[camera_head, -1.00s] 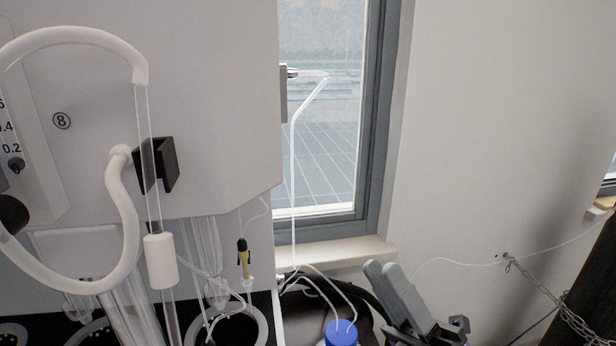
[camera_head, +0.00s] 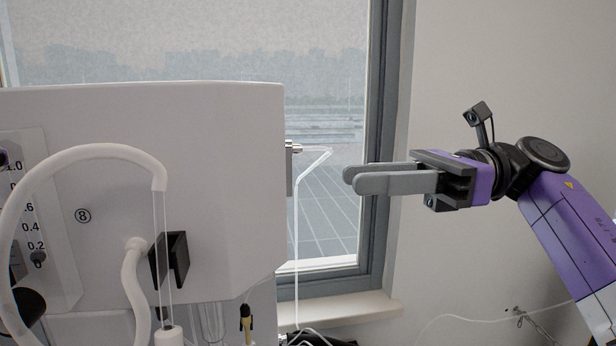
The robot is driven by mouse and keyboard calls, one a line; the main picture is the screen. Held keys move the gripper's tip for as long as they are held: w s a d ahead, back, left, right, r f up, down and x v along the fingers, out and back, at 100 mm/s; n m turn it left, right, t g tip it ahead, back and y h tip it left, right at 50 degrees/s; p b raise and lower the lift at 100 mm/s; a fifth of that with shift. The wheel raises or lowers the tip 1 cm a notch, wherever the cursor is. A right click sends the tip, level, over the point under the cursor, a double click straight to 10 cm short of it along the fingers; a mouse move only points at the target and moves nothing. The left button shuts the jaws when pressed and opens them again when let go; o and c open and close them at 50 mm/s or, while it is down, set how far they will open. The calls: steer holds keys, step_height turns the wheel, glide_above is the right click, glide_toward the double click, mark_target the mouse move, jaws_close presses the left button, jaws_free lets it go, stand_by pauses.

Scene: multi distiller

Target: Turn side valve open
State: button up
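The side valve (camera_head: 292,148) is a small metal fitting on the right side wall of the white distiller (camera_head: 200,115). The handle's position is too small to tell. My gripper (camera_head: 350,179) has two grey fingers pointing left, level, to the right of the valve and a little lower in the picture. It is apart from the valve and tube. The fingers overlap from this side, so the gap between them does not show clearly. Nothing is seen held.
The window (camera_head: 335,220) and its grey frame stand behind the tube, with a pale sill (camera_head: 350,308) below. A white hose (camera_head: 85,155) and a black clip (camera_head: 170,260) are on the distiller's front. A thin white line crosses the right wall.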

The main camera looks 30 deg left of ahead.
steer(key=p+x, duration=0.2)
steer(key=x, duration=0.5)
steer(key=shift+s+a, duration=0.25)
steer(key=shift+a, duration=0.05)
jaws_close()
steer(key=shift+r, duration=0.1)
stand_by(1.1)
